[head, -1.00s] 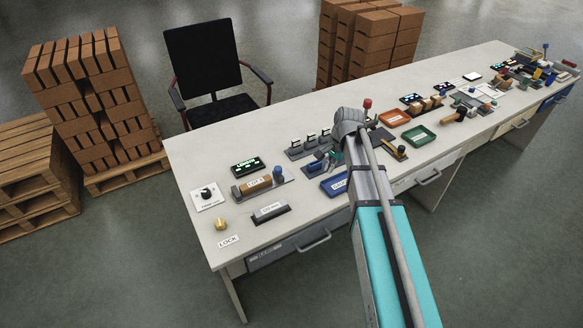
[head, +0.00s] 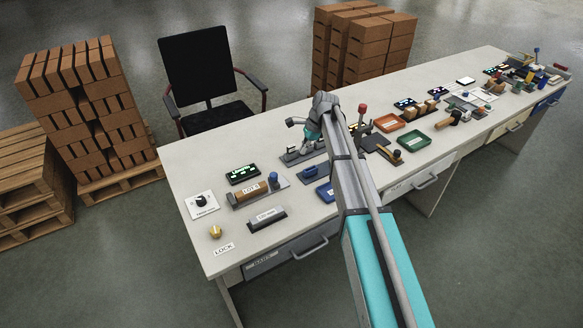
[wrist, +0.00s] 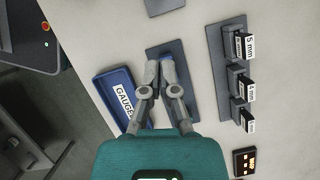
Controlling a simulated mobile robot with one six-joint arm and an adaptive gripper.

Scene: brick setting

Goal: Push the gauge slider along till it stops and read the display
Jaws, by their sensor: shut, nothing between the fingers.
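The gauge, in the head view, holds a brown brick (head: 250,193) labelled LOT on a grey base. A blue knob (head: 273,179), likely its slider, stands at the brick's right end. A dark display (head: 242,174) with green characters lies behind it; I cannot read them surely. My gripper (wrist: 158,62) is shut and empty, over a grey plate (wrist: 188,108) in the wrist view. A small blue part (wrist: 169,70) shows beside its fingertips; contact cannot be told. A blue tray (wrist: 112,90) labelled GAUGE lies left of the plate.
A grey strip (wrist: 216,75) with upright blocks marked in mm stands right of my gripper. A red tray (head: 388,121) and a green tray (head: 415,139) lie farther right. A grey bar (head: 266,218) and brass knob (head: 215,231) lie at the front left.

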